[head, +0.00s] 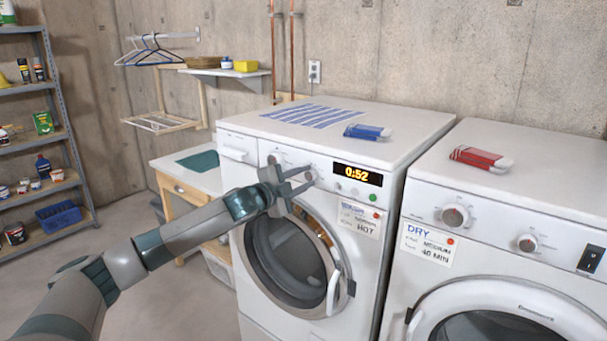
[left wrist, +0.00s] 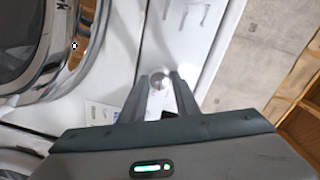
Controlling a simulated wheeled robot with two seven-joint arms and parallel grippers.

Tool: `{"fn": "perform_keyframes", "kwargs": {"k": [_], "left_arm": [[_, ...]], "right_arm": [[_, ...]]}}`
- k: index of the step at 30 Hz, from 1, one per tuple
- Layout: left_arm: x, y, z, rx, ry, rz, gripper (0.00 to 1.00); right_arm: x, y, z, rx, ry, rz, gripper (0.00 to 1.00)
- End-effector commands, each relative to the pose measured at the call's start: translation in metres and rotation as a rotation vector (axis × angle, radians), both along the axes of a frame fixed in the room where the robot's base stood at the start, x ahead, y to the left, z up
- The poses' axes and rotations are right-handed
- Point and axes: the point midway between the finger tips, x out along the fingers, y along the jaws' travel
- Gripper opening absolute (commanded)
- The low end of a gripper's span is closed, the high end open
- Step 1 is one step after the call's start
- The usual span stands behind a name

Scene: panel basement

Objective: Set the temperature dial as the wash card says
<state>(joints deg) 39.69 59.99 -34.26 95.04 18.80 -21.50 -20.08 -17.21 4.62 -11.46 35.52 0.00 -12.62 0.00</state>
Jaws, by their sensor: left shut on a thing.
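The washer (head: 285,195) stands in the middle of the head view. Its front panel has a left dial (head: 274,158) and a right dial (head: 312,175); their labels are too small to read. The wash card (head: 360,216) is on the washer front below the display; its bottom line reads HOT and the other lines are blurred. My left gripper (head: 307,179) is at the right dial, one finger on either side, shut on it. In the left wrist view the dial (left wrist: 157,80) shows between the fingertips, its pointer direction unclear. My right gripper is not in view.
The washer display (head: 358,175) reads 0:52, with small buttons below it. The dryer (head: 495,235) at right carries its own card (head: 428,244) reading DRY, MEDIUM, 45 MIN.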

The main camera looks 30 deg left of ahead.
Motion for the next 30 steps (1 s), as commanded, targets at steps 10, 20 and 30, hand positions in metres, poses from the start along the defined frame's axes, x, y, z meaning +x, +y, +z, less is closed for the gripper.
{"fn": "perform_keyframes", "kwargs": {"k": [10,20,30], "left_arm": [[0.0,-0.001,0.002,0.265,-0.022,0.0,0.06],[0.0,-0.001,0.001,0.368,-0.031,-0.001,0.06],[0.0,-0.001,0.0,0.376,-0.03,0.0,0.06]], "right_arm": [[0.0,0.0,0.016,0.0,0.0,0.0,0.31],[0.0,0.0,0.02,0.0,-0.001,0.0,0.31],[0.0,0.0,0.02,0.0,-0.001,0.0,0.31]]}}
